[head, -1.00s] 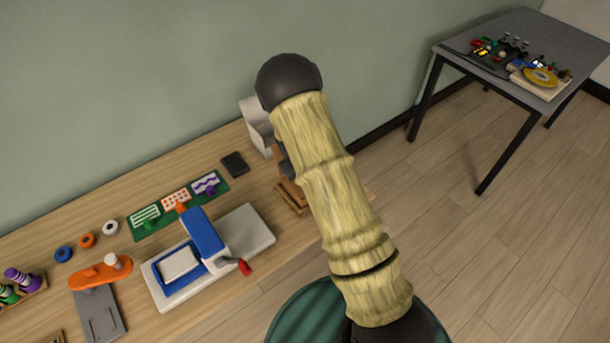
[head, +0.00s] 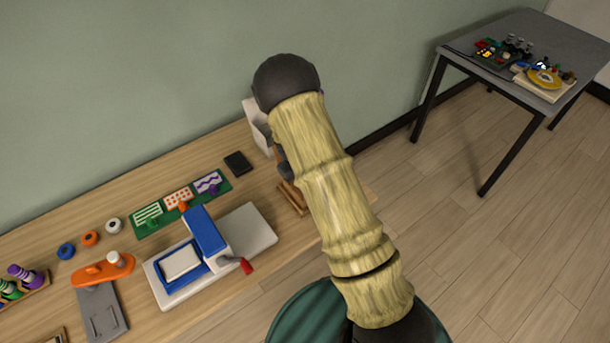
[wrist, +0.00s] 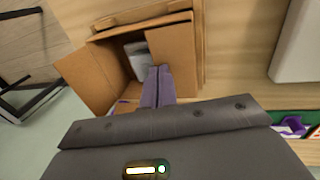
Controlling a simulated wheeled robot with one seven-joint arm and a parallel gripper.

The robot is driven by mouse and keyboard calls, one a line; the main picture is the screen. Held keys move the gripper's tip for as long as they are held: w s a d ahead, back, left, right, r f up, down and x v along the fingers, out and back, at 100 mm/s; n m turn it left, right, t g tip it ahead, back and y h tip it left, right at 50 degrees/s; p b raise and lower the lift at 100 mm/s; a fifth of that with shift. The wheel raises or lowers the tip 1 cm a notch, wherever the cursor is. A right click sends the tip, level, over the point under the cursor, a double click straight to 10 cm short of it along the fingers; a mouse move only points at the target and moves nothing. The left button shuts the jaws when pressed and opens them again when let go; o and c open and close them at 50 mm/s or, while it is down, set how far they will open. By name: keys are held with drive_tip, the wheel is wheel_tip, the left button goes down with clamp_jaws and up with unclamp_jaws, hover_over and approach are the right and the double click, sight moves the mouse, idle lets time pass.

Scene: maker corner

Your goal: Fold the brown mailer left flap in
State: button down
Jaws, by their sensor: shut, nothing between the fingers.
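The brown mailer (wrist: 115,68) is an open cardboard box in the wrist view. One flap (wrist: 83,80) sticks out on the picture's left. Another flap (wrist: 145,14) lies along the top side, and a brown panel stands along the right. A pale grey item (wrist: 139,62) sits inside. My gripper (wrist: 158,72) is shut and empty, its purple-grey fingers over the mailer's opening, right of the left flap. I cannot tell if they touch cardboard. In the head view, my arm hides most of the mailer (head: 292,198) and all of my gripper.
The wooden bench (head: 120,200) carries a blue-and-white press (head: 205,245) left of the mailer, a green sample board (head: 182,203) and a black block (head: 238,163). A pale upright object (head: 254,120) stands behind the arm. A grey side table (head: 535,45) stands apart at right.

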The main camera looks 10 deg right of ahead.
idle(0.3)
drive_tip(key=p+v, duration=0.2)
drive_tip(key=v, duration=0.1)
drive_tip(key=p+v, duration=0.1)
drive_tip(key=shift+w+d+r, duration=0.15)
drive_tip(key=shift+d+r, duration=0.1)
drive_tip(key=shift+d, duration=0.15)
drive_tip(key=d+b+v, duration=0.1)
drive_tip(key=b+v, duration=0.1)
drive_tip(key=v, duration=0.7)
drive_tip(key=shift+w+d+r, duration=0.35)
drive_tip(key=shift+w+r, duration=0.05)
drive_tip(key=s+d+r+m+y, duration=0.1)
drive_tip(key=s+r, duration=0.3)
drive_tip(key=s, duration=0.7)
drive_tip(key=s+d+r+m+t+y, duration=0.1)
drive_tip(key=s+r+m, duration=0.3)
drive_tip(key=s, duration=0.7)
drive_tip(key=shift+d+r+t, duration=0.3)
drive_tip(key=shift+d+r, duration=0.1)
drive_tip(key=shift+d, duration=0.3)
